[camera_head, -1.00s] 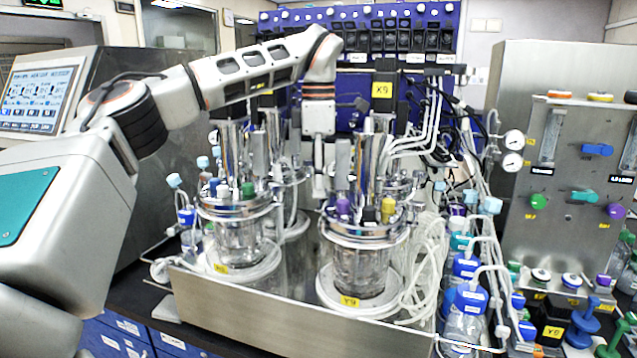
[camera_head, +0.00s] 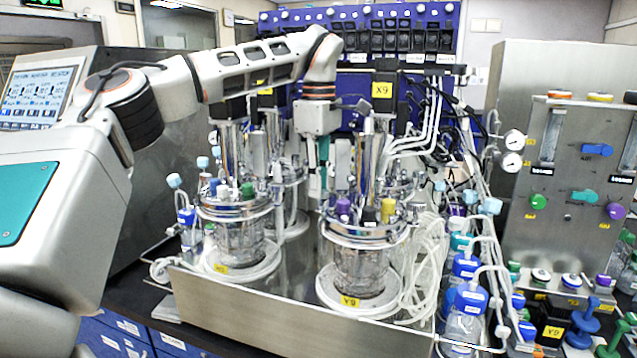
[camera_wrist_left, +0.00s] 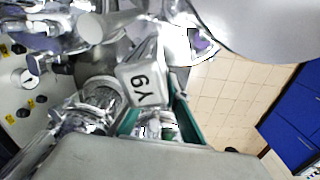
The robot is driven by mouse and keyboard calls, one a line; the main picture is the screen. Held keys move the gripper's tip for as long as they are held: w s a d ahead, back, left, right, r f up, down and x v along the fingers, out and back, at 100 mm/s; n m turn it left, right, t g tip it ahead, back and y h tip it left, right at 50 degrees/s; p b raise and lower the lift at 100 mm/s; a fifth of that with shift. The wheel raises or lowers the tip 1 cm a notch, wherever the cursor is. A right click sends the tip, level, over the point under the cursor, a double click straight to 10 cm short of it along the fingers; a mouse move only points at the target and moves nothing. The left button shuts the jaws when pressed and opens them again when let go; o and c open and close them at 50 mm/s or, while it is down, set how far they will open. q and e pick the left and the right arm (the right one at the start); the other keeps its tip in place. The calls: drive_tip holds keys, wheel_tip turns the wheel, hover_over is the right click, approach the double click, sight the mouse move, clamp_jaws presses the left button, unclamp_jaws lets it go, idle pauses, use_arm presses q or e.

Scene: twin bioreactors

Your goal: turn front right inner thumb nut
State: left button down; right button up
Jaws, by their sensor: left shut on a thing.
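The front right vessel (camera_head: 362,268) is a clear glass jar with a metal headplate (camera_head: 362,232), carrying a purple cap (camera_head: 343,207) and a yellow cap (camera_head: 388,208). My left gripper (camera_head: 319,188) points down at the inner, left side of this headplate, between the two front vessels. One teal finger pad shows in the head view. In the left wrist view, the gripper (camera_wrist_left: 158,125) has teal pads on either side of small metal parts. It is shut on the front right inner thumb nut, which the fingers mostly hide. My right gripper is not in view.
The front left vessel (camera_head: 238,240) stands close on the left. A metal column (camera_head: 362,165) rises from the right vessel. Clear tubing (camera_head: 425,265) and blue-capped bottles (camera_head: 468,298) crowd the right. A steel tray edge (camera_head: 300,330) runs along the front.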

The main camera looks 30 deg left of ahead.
use_arm(q)
drive_tip(key=shift+m, duration=0.5)
drive_tip(key=c, duration=2)
unclamp_jaws()
drive_tip(key=shift+r, duration=0.1)
wheel_tip(320, 180, up, 12)
drive_tip(key=shift+f, duration=0.1)
drive_tip(key=shift+s, duration=0.1)
